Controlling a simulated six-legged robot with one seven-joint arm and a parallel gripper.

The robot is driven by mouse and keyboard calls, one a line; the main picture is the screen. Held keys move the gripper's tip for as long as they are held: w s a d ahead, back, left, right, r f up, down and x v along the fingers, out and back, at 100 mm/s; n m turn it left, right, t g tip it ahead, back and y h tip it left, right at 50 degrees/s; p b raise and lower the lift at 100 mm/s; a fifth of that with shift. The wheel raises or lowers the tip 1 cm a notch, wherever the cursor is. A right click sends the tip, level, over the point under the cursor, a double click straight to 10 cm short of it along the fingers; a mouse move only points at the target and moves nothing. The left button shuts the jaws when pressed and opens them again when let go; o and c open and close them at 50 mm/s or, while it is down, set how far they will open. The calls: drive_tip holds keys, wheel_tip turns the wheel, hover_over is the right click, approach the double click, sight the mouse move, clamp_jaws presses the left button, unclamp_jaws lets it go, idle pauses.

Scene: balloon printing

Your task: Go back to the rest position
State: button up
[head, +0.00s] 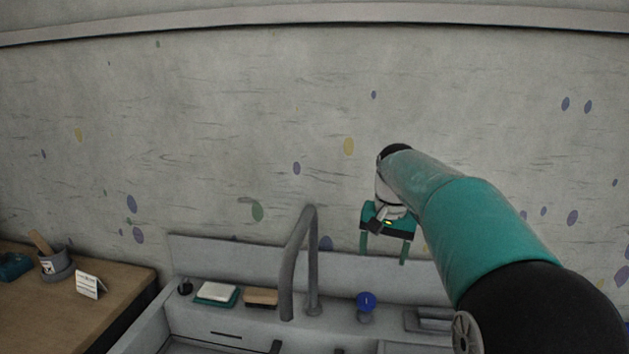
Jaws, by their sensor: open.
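My gripper (383,252) is in the head view, right of the middle. Its two teal fingers point down and stand apart, with nothing seen between them. My teal and black arm reaches to it from the lower right corner. The gripper hangs in front of the back panel of a grey sink unit (205,253), above the counter and apart from the things there. A blue round knob-like thing (366,301) stands on the unit below the fingers and a little to the left.
A tall grey faucet (291,265) rises just left of my gripper. A sponge or cloth stack (217,293) and a brown block (261,297) lie on the unit. A wooden table (115,285) at left holds a pot (57,265) and a small card (90,285). The wall above is bare of obstacles.

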drive_tip(key=s+r+n+t, duration=0.2)
drive_tip(key=s, duration=1.6)
drive_tip(key=s+f+n+t, duration=0.1)
drive_tip(key=s+f, duration=0.2)
drive_tip(key=s, duration=0.3)
drive_tip(key=s+f+n+t, duration=0.1)
drive_tip(key=s+f, duration=0.2)
drive_tip(key=s, duration=0.3)
drive_tip(key=shift+s+a+f, duration=0.25)
drive_tip(key=shift+s, duration=0.15)
